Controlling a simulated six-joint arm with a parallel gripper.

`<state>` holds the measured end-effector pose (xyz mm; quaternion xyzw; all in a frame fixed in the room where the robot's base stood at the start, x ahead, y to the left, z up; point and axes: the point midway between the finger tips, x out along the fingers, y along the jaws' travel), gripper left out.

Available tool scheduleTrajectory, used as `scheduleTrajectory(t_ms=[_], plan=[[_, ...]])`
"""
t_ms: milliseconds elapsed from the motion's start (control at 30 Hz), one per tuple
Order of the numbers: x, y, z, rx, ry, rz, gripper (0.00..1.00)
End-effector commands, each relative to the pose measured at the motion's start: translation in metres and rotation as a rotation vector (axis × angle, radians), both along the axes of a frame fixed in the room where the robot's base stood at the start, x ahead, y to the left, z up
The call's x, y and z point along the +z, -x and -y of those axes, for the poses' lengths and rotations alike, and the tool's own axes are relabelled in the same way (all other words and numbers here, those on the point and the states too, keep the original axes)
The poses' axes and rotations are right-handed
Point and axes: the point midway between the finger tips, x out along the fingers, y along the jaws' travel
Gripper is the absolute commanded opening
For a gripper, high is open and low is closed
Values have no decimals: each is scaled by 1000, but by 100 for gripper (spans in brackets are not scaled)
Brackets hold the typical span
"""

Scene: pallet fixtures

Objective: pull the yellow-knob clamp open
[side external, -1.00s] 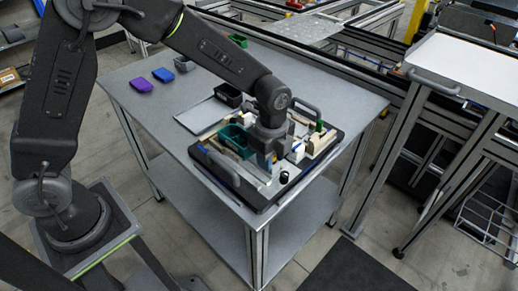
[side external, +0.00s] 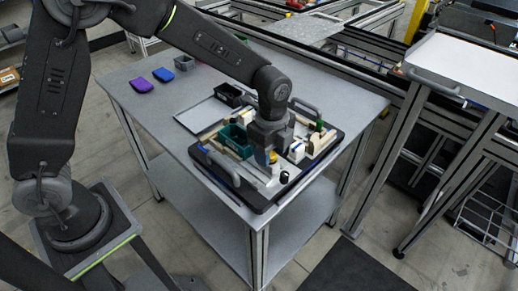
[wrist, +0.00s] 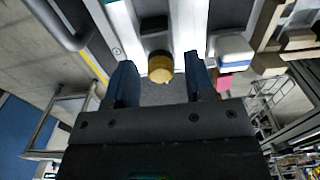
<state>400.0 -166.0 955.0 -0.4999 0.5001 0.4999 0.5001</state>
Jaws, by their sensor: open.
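The yellow knob (wrist: 161,67) of the clamp shows in the wrist view, between and just beyond the two fingertips, on a dark stem beside a light metal rail. In the side external view the yellow knob (side external: 272,157) shows as a small patch just below my gripper (side external: 268,150). In the wrist view my gripper (wrist: 160,75) is open, with one blue-tipped finger on each side of the knob. I cannot tell whether either finger touches it. Most of the clamp body is hidden by my gripper in the side external view.
The pallet (side external: 262,208) has a dark edge, a grey handle and a black knob (side external: 284,177) near its front. A green bin (side external: 236,140) stands left of my gripper. Wooden blocks and a green-knobbed part (side external: 319,126) stand to the right.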

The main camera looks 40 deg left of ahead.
Motion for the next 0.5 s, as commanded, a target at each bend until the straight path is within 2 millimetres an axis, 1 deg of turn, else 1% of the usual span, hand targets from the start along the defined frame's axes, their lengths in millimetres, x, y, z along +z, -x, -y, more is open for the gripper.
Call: scheduleTrajectory(t_ms=[500], plan=[[40,0,0,0,1,2,49]])
